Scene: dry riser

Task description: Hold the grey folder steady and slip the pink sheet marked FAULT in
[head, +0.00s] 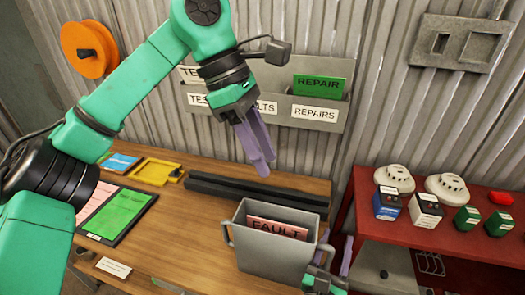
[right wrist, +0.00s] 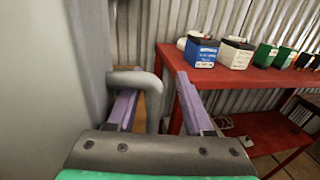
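The grey folder (head: 268,258) is an open-topped holder with a handle on each side, standing upright at the front right of the wooden bench. The pink sheet marked FAULT (head: 278,227) is inside it, its top edge and lettering showing and its lower part hidden. My left gripper (head: 267,165) is above and behind the folder, apart from it and empty; its fingers overlap, so its opening is unclear. My right gripper (head: 338,262) is at the folder's right handle. In the right wrist view the handle (right wrist: 150,88) is between its open fingers, with a gap on the right.
A wall rack (head: 316,112) holds a green REPAIR sheet (head: 319,87). A dark bar (head: 258,192) lies behind the folder. A clipboard with a green sheet (head: 117,212) and a yellow tray (head: 156,171) lie left. A red shelf (head: 440,243) with detectors and batteries stands right.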

